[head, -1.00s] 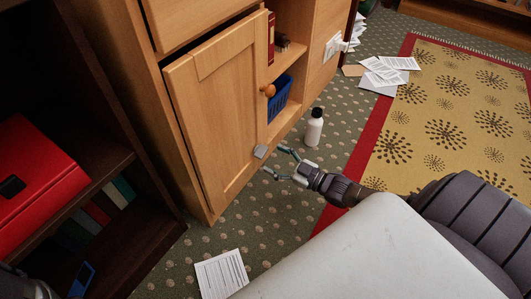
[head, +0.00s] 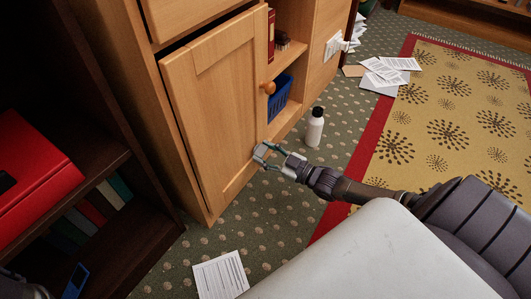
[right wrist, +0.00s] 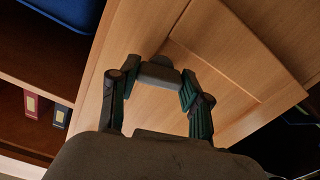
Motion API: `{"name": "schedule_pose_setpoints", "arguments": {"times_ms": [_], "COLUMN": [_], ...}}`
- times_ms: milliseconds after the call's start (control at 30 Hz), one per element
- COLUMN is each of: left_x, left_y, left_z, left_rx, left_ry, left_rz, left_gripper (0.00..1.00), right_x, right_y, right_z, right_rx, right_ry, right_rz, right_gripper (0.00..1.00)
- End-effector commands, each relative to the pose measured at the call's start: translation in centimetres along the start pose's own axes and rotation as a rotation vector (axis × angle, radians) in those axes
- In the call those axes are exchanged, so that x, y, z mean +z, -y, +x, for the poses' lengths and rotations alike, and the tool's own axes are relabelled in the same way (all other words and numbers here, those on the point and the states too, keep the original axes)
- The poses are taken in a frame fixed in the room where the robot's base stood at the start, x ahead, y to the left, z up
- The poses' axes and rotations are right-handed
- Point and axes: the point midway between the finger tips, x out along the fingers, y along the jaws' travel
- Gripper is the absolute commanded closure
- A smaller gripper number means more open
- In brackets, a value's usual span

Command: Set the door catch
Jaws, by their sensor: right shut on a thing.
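The wooden cabinet door (head: 218,110) stands slightly ajar, with a dark gap along its top and left edges. A small grey door catch (head: 259,153) sits at the door's lower right edge. My right gripper (head: 267,154) reaches in from the right and is shut on the catch. In the right wrist view, the grey catch (right wrist: 158,74) lies between the two fingertips, against the wood. My left gripper does not show.
A white bottle (head: 315,129) stands on the carpet close to my right forearm. A paper sheet (head: 220,275) lies in front. A dark shelf with a red box (head: 35,185) is at the left.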

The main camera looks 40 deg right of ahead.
Motion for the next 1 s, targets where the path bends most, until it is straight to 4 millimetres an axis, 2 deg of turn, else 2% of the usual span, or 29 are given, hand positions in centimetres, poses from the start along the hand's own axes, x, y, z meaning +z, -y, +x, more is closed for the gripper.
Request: {"name": "schedule_pose_setpoints", "arguments": {"times_ms": [133, 333, 700, 733, 867, 1000], "left_x": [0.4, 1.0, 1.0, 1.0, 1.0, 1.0], "left_y": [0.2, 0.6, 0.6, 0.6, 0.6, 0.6], "left_z": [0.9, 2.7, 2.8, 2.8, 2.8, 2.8], "left_rx": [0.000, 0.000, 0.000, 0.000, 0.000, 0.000], "left_ry": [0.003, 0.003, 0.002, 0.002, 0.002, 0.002], "left_rz": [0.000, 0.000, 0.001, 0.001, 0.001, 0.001], "left_gripper": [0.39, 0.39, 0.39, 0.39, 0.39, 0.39], "right_x": [-0.3, -0.3, 0.1, 0.1, 0.1, 0.1], "right_y": [-0.1, -0.1, 0.0, 0.0, 0.0, 0.0], "right_z": [0.0, 0.0, 0.0, 0.0, 0.0, 0.0], "right_rx": [0.001, 0.001, 0.000, 0.000, 0.000, 0.000], "right_ry": [0.002, 0.002, 0.001, 0.001, 0.001, 0.001], "right_rz": [0.043, 0.231, 0.290, 0.290, 0.290, 0.289], "right_gripper": [0.87, 0.87, 0.87, 0.49, 0.27, 0.27]}}
